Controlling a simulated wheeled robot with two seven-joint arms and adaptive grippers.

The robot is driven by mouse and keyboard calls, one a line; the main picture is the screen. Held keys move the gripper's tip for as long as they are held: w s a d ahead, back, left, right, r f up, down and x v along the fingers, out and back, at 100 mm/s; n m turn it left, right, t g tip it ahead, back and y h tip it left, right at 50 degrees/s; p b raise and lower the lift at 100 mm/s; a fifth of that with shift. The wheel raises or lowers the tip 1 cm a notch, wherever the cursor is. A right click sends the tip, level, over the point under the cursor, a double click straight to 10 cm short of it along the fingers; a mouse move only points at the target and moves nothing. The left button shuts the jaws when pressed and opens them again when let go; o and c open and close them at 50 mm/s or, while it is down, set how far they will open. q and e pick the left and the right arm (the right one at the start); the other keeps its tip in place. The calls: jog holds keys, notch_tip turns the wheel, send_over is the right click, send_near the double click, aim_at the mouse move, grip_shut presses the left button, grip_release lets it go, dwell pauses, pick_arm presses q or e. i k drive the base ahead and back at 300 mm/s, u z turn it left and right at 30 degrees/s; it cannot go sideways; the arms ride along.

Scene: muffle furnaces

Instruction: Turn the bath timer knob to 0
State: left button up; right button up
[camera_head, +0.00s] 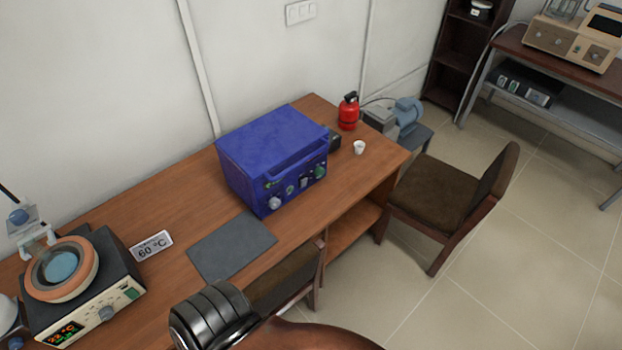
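The heating bath (85,285) stands at the left end of the wooden table, a dark box with an orange-rimmed round bowl on top. Its pale front panel has a red lit display (63,333) reading about 23 °C, a grey round knob (107,313) and a green part (132,294) at the right. The knob's setting and label are too small to read, so I cannot tell whether it is the timer knob. Neither of my grippers shows clearly in this view. A dark ribbed part of my body seems to show at the bottom.
A grey mat (231,246) lies before a blue furnace (272,158) with several knobs. A red cylinder (348,111) and white cup (359,147) are farther right. Chairs (440,197) (288,276) stand at the table's front.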

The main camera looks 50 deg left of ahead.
aim_at(274, 203)
jog(key=i, duration=2.3)
jog(key=u, duration=2.8)
